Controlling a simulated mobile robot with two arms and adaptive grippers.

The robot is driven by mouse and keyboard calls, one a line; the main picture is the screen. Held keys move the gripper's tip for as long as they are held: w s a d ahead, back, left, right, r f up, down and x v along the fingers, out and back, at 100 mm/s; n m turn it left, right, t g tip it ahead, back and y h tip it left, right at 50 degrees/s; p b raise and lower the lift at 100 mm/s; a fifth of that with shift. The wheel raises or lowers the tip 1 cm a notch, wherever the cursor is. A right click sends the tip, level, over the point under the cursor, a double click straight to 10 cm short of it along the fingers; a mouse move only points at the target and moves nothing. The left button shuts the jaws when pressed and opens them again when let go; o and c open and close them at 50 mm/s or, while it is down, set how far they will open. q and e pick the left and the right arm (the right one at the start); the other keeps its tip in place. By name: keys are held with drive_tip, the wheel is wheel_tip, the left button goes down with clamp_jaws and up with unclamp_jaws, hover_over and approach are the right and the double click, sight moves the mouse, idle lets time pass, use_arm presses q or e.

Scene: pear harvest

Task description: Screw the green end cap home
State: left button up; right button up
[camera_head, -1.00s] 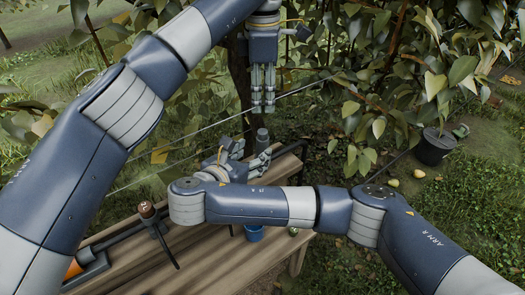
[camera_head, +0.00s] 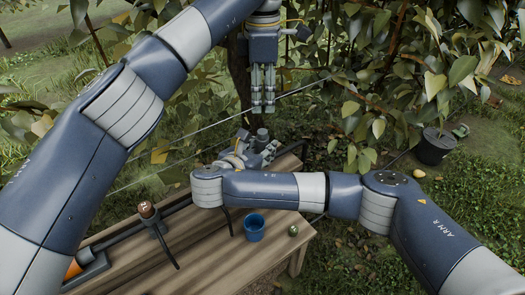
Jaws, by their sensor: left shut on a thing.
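My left gripper (camera_head: 263,103) hangs fingers-down at the top centre, above the far end of the bench. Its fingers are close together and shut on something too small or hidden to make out. My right gripper (camera_head: 258,146) is low over the bench's far end, its fingers spread apart. A grey upright cylinder (camera_head: 262,134) shows just beyond or between those fingers; I cannot tell whether they touch it. I cannot pick out the green end cap for sure. A small green round thing (camera_head: 292,230) lies on the bench at the right.
The wooden bench (camera_head: 215,262) carries a blue cup (camera_head: 254,227), a dark pole with an orange part (camera_head: 73,269) and a brown-knobbed clamp (camera_head: 146,210). Leafy branches (camera_head: 380,90) crowd the right. A black pot (camera_head: 435,146) stands on the grass.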

clamp_jaws()
use_arm(q)
hover_over(263, 131)
drive_tip(key=shift+f, duration=2.5)
drive_tip(key=shift+f, duration=0.9)
drive_tip(key=shift+f, duration=0.55)
